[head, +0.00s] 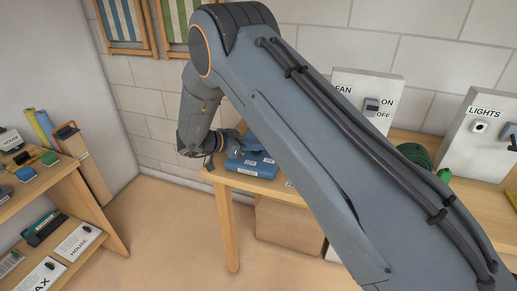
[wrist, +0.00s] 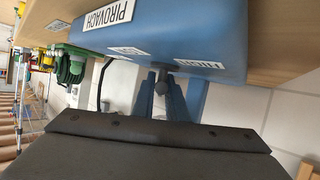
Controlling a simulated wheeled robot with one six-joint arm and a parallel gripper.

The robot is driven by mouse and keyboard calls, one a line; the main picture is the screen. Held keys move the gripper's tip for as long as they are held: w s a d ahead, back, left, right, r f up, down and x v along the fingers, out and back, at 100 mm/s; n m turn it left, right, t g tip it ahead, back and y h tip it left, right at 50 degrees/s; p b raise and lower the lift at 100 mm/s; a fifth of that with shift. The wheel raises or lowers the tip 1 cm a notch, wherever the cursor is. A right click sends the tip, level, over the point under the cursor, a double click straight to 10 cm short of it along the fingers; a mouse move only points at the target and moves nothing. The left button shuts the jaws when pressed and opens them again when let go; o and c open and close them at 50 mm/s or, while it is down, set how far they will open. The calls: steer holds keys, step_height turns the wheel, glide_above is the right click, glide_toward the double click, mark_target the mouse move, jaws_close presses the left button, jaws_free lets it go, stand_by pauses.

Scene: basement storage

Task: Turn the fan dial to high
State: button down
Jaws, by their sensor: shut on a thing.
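A blue box-shaped unit (head: 252,166) sits on the wooden table near its left end; it fills the top of the wrist view (wrist: 200,35), upside down. It bears white labels, the largest reading "PIROVACH"; the smaller ones are hard to read. A small dark knob (wrist: 165,86), apparently the dial, shows at the unit's edge. My gripper (wrist: 172,88) is shut on this knob, its fingers on both sides. In the head view my gripper (head: 225,145) is at the blue unit, and the contact there is too small to make out. The dial's setting cannot be read.
A white panel marked "FAN" (head: 350,80) with an ON/OFF switch stands behind my arm. A "LIGHTS" panel (head: 480,112) and a coiled green hose (head: 415,154) are to the right. Wooden shelves (head: 85,190) stand at left. Floor between shelves and table is clear.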

steer(key=shift+f+m+g+h+b, duration=0.1)
steer(key=shift+m+g+h+b, duration=0.5)
steer(key=shift+m+g+b, duration=0.65)
steer(key=shift+s+d+m+g+b, duration=0.1)
steer(key=shift+m+g+b, duration=0.75)
steer(key=shift+g+b, duration=0.2)
steer(key=shift+r, duration=0.2)
steer(key=c, duration=1.8)
jaws_free()
steer(key=shift+d, duration=0.1)
steer(key=shift+o, duration=0.2)
steer(key=shift+s+a, duration=0.1)
steer(key=shift+a, duration=0.3)
steer(key=shift+b+v, duration=1)
steer(key=shift+v, duration=2.6)
